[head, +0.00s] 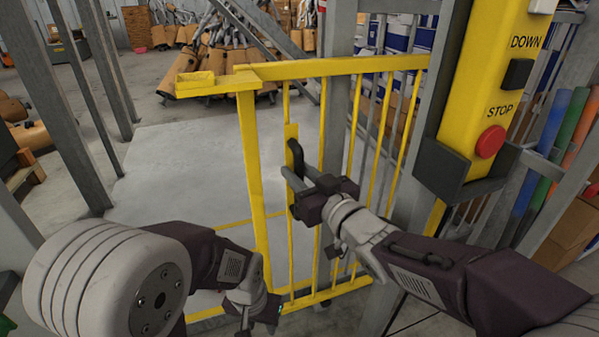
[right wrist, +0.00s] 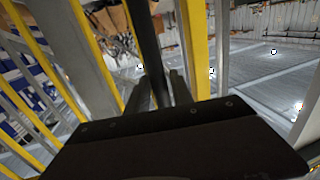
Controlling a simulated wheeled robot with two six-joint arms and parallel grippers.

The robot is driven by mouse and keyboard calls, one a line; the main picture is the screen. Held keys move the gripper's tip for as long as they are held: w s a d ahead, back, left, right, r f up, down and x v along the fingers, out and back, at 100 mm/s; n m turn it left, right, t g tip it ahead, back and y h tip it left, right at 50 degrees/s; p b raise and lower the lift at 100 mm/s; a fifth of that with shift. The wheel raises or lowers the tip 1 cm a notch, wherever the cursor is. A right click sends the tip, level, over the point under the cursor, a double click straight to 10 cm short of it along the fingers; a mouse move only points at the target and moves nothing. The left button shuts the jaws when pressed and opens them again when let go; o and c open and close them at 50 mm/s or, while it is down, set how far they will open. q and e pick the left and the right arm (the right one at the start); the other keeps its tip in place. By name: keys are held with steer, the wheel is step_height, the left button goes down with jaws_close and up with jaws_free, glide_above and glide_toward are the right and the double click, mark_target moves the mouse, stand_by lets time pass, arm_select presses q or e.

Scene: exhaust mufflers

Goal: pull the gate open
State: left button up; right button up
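The yellow gate (head: 330,69) stands upright across the opening between grey posts, with a black handle (head: 295,155) on its latch-side bars. My right gripper (head: 300,177) is at the lower part of this handle. In the right wrist view, the dark handle bar (right wrist: 148,45) runs down between the two fingers (right wrist: 160,90). The fingers look apart, with a narrow gap beside the bar.
A yellow control box (head: 487,95) with DOWN and STOP buttons hangs on the right post. Grey posts (head: 68,110) stand at left. Beyond the gate is bare grey floor (head: 185,160). Brown mufflers (head: 232,60) are piled at the back.

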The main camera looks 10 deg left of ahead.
steer(key=shift+o, duration=0.5)
steer(key=shift+r, duration=0.1)
steer(key=p+v, duration=0.2)
steer(key=v, duration=0.5)
steer(key=shift+s+d, duration=0.2)
